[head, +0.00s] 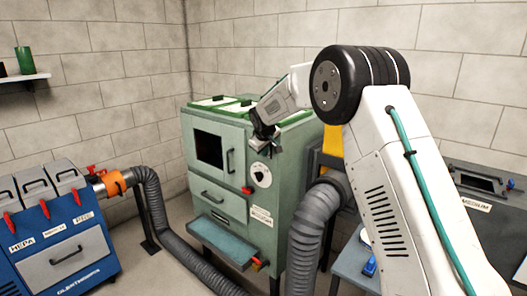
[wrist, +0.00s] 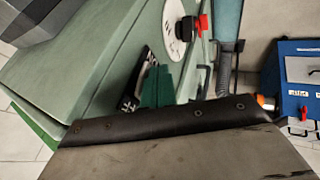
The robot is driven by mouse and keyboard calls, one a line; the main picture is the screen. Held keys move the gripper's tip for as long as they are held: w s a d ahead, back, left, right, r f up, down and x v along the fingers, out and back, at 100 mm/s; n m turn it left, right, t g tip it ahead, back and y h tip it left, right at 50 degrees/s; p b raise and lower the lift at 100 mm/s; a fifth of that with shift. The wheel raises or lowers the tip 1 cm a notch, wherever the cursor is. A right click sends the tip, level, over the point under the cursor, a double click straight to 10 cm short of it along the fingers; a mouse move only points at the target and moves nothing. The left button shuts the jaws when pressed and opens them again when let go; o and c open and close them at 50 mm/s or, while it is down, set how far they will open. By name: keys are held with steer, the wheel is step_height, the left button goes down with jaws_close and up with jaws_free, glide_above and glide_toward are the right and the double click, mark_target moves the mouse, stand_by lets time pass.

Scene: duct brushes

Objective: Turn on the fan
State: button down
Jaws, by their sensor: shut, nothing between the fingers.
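No part is clearly marked as the fan. A green cabinet (head: 218,185) stands in the middle of the head view, with a white dial (head: 261,175) bearing a black knob and a small red switch (head: 247,190) below left of it. The wrist view shows the dial (wrist: 177,35) and red switch (wrist: 203,23) near the top. My gripper (head: 268,148) is shut and empty, in front of the cabinet's upper front, just above the dial in the picture. Whether it touches the cabinet cannot be told. A dark riveted edge fills the lower wrist view.
A blue unit labelled HEPA (head: 68,250) stands at left, joined to a grey hose (head: 180,240) through an orange collar (head: 115,183). Another thick hose (head: 312,235) rises right of the cabinet. A dark box (head: 485,190) stands behind my arm. A tray (head: 222,240) juts from the cabinet front.

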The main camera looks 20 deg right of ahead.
steer(key=shift+r, duration=0.15)
steer(key=shift+r, duration=0.7)
steer(key=shift+a, duration=0.1)
steer(key=s+a+r, duration=0.5)
steer(key=s+r, duration=0.3)
steer(key=shift+d+r, duration=0.1)
